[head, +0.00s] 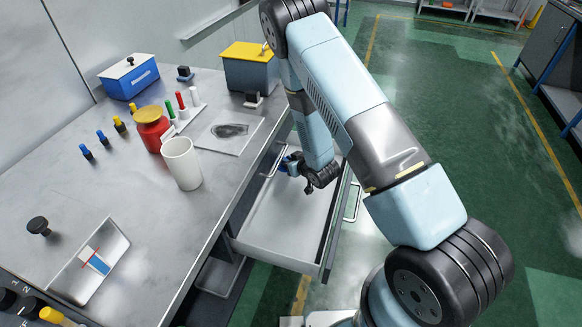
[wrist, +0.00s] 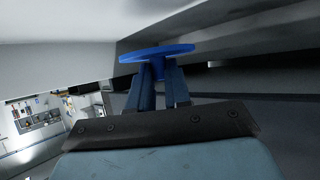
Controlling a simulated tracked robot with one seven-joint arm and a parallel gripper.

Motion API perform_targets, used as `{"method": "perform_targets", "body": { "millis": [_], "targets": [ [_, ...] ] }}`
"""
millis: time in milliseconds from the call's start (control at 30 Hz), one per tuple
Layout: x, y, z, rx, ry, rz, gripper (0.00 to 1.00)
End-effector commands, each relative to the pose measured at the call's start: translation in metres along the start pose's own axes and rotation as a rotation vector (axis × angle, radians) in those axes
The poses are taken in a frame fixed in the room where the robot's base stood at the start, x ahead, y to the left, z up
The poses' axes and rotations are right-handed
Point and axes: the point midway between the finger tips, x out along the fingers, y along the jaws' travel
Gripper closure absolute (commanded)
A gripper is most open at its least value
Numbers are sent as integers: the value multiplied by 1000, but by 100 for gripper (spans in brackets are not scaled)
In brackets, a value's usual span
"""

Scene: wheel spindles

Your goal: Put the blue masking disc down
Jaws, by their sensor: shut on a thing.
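The blue masking disc (wrist: 180,50) shows in the wrist view at the tips of my gripper (wrist: 158,72). The fingers are shut on the stem under its flat top. In the head view, my gripper (head: 294,165) is low over the open drawer (head: 285,225), near its far left part. A small blue patch there looks like the disc, mostly hidden by the gripper. I cannot tell whether the disc touches the drawer.
The metal bench (head: 65,185) beside the drawer carries a white cup (head: 182,163), a red jar (head: 152,128), several small knobbed pieces, a blue box (head: 130,77), a yellow-lidded box (head: 250,67) and a white tray (head: 92,262). The drawer's front part is clear.

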Motion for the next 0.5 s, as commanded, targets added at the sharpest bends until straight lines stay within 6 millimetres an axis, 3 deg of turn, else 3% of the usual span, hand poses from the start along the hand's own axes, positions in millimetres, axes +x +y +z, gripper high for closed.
{"method": "perform_targets", "body": {
  "millis": [200, 500],
  "targets": [
    [6, 8, 0, -2, -1, -1, 100],
    [19, 7, 25, -2, -2, -1, 100]
  ]
}}
